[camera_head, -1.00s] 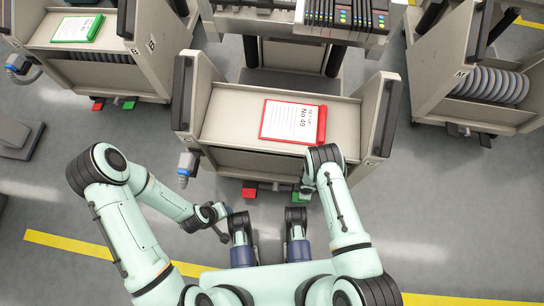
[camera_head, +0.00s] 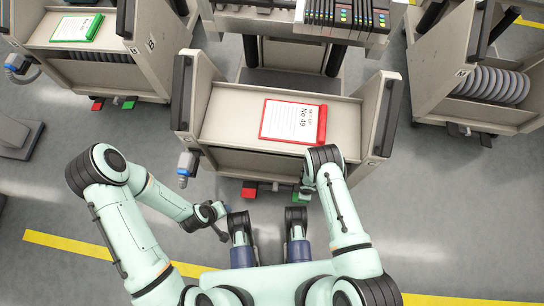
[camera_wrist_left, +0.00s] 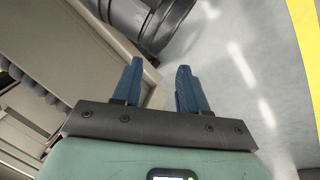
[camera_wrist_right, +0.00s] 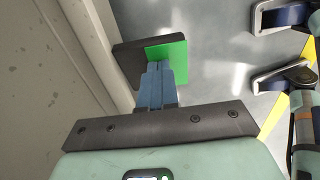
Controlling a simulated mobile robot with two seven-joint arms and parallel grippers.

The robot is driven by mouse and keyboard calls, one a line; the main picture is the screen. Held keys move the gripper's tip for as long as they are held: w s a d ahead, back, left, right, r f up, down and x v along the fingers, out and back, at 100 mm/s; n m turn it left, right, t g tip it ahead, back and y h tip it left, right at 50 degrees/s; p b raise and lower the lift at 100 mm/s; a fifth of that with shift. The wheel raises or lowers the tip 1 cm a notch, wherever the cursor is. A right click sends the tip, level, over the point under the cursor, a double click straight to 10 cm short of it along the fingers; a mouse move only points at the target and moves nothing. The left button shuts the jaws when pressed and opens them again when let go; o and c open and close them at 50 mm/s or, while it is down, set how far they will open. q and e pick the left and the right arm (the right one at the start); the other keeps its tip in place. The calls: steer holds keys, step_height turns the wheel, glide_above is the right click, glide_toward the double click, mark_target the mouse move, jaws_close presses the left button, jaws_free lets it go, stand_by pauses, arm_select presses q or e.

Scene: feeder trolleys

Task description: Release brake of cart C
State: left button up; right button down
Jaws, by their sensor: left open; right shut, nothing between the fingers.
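Cart C (camera_head: 230,161) stands in front of me. At its foot in the head view are a red pedal (camera_head: 249,190) and a green pedal (camera_head: 296,197), the green one partly hidden by my right arm. In the right wrist view my right gripper (camera_wrist_right: 162,68) is shut and empty, its fingertips at the green pedal (camera_wrist_right: 174,58) and overlapping its near edge. I cannot tell whether they press on it. In the left wrist view my left gripper (camera_wrist_left: 159,66) is open and empty, beside a pale cart panel, away from the pedals.
A clipboard (camera_head: 311,123) with a red edge lies on cart C. Cart B (camera_head: 150,75) stands at the left and another cart (camera_head: 440,62) at the right. A blue-grey connector (camera_head: 185,165) hangs at cart C's left side.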

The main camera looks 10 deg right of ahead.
steer(key=shift+f+b, duration=0.75)
steer(key=shift+f, duration=0.4)
steer(key=shift+f+b, duration=0.85)
steer(key=shift+f, duration=0.45)
arm_select(q)
steer(key=shift+y, duration=0.3)
steer(key=f, duration=0.1)
steer(key=a+f, duration=0.1)
steer(key=f, duration=0.1)
steer(key=a+f, duration=0.1)
steer(key=shift+s+f, duration=0.1)
steer(key=shift+f, duration=0.3)
steer(key=shift+r, duration=0.1)
arm_select(e)
steer(key=shift+r, duration=0.1)
steer(key=shift+r+p, duration=0.9)
steer(key=shift+r, duration=0.65)
arm_select(q)
steer(key=s+d+r+g+p, duration=0.1)
steer(key=s+d+r+p, duration=0.1)
steer(key=r, duration=0.2)
steer(key=s+d+r+h+p, duration=0.1)
steer(key=s+d+r+p, duration=0.1)
steer(key=s+r, duration=0.1)
steer(key=shift+d+r+g+p, duration=0.25)
steer(key=shift+r+g+p, duration=0.15)
steer(key=shift+r, duration=0.3)
arm_select(e)
steer(key=shift+r, duration=3.4)
